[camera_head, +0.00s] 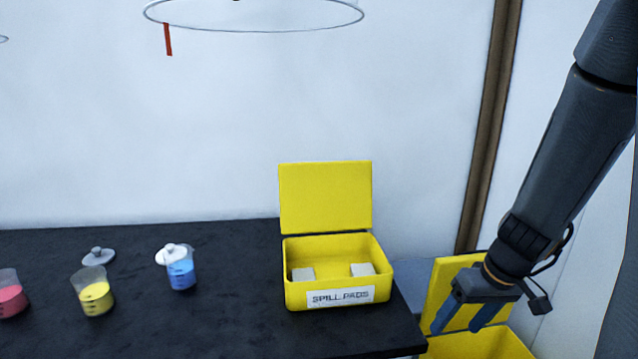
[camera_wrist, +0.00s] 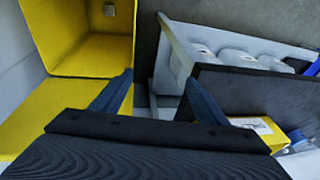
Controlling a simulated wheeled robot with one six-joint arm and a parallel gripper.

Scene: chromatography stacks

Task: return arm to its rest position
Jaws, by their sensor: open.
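My arm (camera_head: 570,150) comes down from the upper right in the head view. My gripper (camera_head: 458,320) hangs at its end, fingers pointing down, to the right of the black bench's right edge and in front of a yellow open bin. In the wrist view my gripper (camera_wrist: 160,100) shows two blue-grey fingers spread well apart with nothing between them. Beyond them lie the floor and a gap between the yellow bin on the left and the bench on the right.
A yellow bin (camera_head: 475,347) stands right of the black bench (camera_head: 230,325). An open yellow spill-pads box (camera_head: 300,300) with two pale blocks sits at the bench's right end. Beakers of pink (camera_head: 10,298), yellow (camera_head: 95,297) and blue (camera_head: 182,274) liquid stand left. A ring (camera_head: 255,30) hangs above.

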